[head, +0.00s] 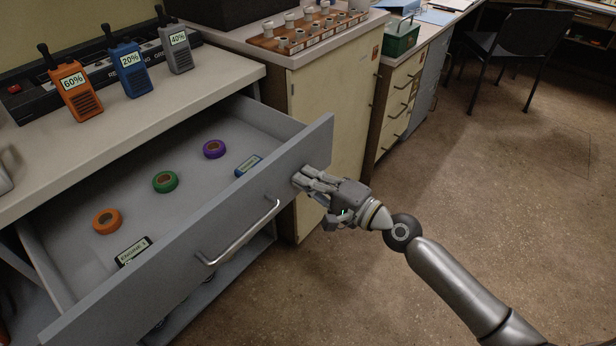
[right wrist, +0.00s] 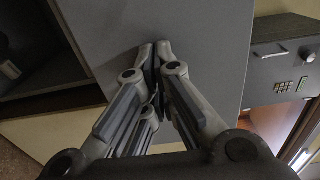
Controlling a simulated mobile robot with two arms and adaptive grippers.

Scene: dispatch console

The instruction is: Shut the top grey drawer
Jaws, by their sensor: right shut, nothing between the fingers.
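The top grey drawer (head: 180,262) stands pulled out under the worktop in the head view. It has a metal bar handle (head: 240,236) on its front. Inside lie an orange ring (head: 107,221), a green ring (head: 165,181), a purple ring (head: 214,149) and two small labelled items. My right gripper (head: 300,178) is shut and empty, with its fingertips at the drawer front, right of the handle. In the right wrist view the closed fingertips (right wrist: 154,48) are against or very close to the grey drawer front (right wrist: 205,40); contact is hard to tell. My left gripper is not in view.
On the worktop (head: 160,100) stand an orange radio (head: 76,90), a blue radio (head: 131,70) and a grey radio (head: 178,50). A cream cabinet (head: 335,120) stands right of the drawer. A lower open compartment shows beneath it.

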